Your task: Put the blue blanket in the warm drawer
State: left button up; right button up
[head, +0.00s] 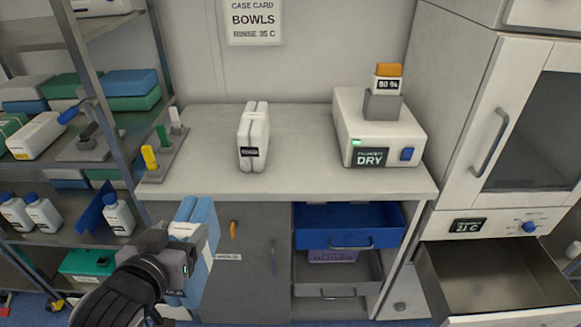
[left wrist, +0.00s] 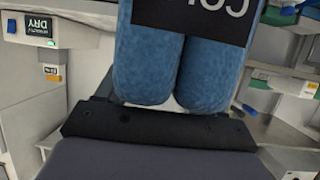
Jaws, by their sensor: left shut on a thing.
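My left gripper (head: 182,262) is shut on the blue blanket (head: 207,232), a folded bundle held upright in front of the counter's left part. In the left wrist view the blanket (left wrist: 147,62) shows two rounded blue folds and a black label with white letters, partly cut off. An open, empty metal drawer (head: 492,272) sits at the lower right, under a cabinet panel with a temperature display (head: 468,225) and a blue knob. The blanket is well left of this drawer. My right gripper is out of view.
The counter (head: 300,180) carries a white pack (head: 253,137) and a DRY unit (head: 375,130). Below it, a blue drawer (head: 345,226) and a grey drawer (head: 338,272) stand partly out. A loaded shelf rack (head: 105,95) stands left. A glass-door cabinet (head: 520,120) stands right.

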aim_at(491, 286)
jog(key=z, duration=0.45)
jog(key=l+z, duration=0.1)
jog(key=z, duration=0.35)
jog(key=i+z, duration=0.1)
jog(key=z, duration=0.8)
jog(key=i+l, duration=0.15)
jog(key=i, duration=0.35)
jog(key=i+l, duration=0.15)
jog(key=i, duration=0.3)
